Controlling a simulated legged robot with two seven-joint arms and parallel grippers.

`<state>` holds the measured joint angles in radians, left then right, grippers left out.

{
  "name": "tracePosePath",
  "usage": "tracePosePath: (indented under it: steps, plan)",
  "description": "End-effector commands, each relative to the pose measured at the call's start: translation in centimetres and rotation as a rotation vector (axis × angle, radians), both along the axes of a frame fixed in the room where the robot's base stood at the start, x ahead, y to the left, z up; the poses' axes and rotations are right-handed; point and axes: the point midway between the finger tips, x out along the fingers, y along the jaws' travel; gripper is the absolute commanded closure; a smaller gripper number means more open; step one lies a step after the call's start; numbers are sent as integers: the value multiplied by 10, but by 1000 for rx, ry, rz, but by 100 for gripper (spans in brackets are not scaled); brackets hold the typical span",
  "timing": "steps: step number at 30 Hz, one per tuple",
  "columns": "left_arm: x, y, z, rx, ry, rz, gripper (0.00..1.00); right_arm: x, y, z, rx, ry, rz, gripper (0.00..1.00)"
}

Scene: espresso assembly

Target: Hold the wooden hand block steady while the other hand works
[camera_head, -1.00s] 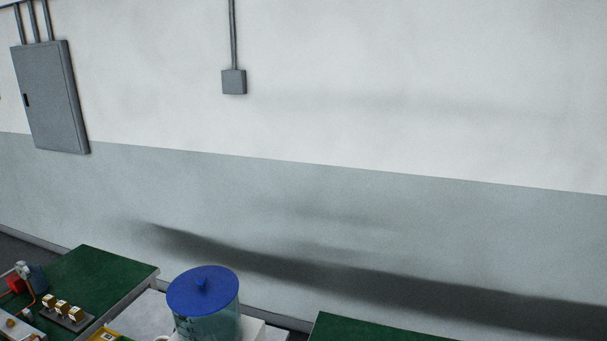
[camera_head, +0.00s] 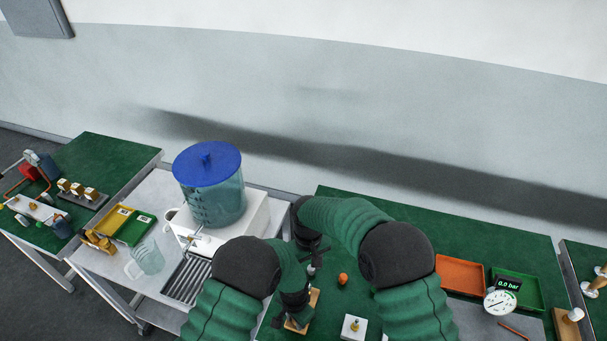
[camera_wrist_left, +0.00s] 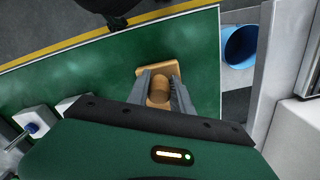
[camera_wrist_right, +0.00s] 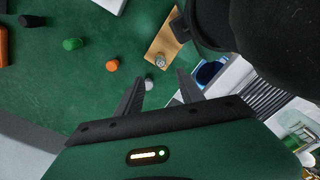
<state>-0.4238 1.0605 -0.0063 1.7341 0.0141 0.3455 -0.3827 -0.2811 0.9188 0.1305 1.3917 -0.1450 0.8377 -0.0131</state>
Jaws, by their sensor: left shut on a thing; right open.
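The wooden hand block (camera_head: 303,311) lies at the near left edge of the green-topped bench. In the left wrist view, my left gripper (camera_wrist_left: 160,84) is shut on the block's wooden cylinder (camera_wrist_left: 157,95), above its flat board (camera_wrist_left: 174,70). In the right wrist view, the board (camera_wrist_right: 164,35) carries a small metal fitting (camera_wrist_right: 160,60), and my left gripper partly hides it. My right gripper (camera_wrist_right: 155,82) is open beside the board. A small silver piece (camera_wrist_right: 149,84) shows between its fingers; I cannot tell whether they touch it. My arms hide part of the bench in the head view.
An orange knob (camera_head: 343,279) and a white block with a brass piece (camera_head: 354,327) stand nearby on the bench. Orange (camera_head: 459,275) and green (camera_head: 530,291) trays and a gauge (camera_head: 500,303) are rightward. A blue-lidded tank (camera_head: 213,190) stands on the left cart.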

Motion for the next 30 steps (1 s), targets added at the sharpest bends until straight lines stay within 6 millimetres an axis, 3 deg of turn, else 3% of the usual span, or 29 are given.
tracePosePath:
  steps: [7, 8, 18, 30]
  plan:
    - [0, 0, 0, -1, -1, 0, 100, 0, 0, 2, 0, 1, 0, 55]
    - [0, 0, 0, -1, -1, 0, 100, 0, 0, 1, 0, 1, 0, 59]
    - [0, 0, 0, 0, -1, 0, 100, -2, 0, -23, -1, 2, 0, 61]
    - [0, 0, 0, -1, -1, 0, 100, -2, 0, -89, -2, 4, 1, 61]
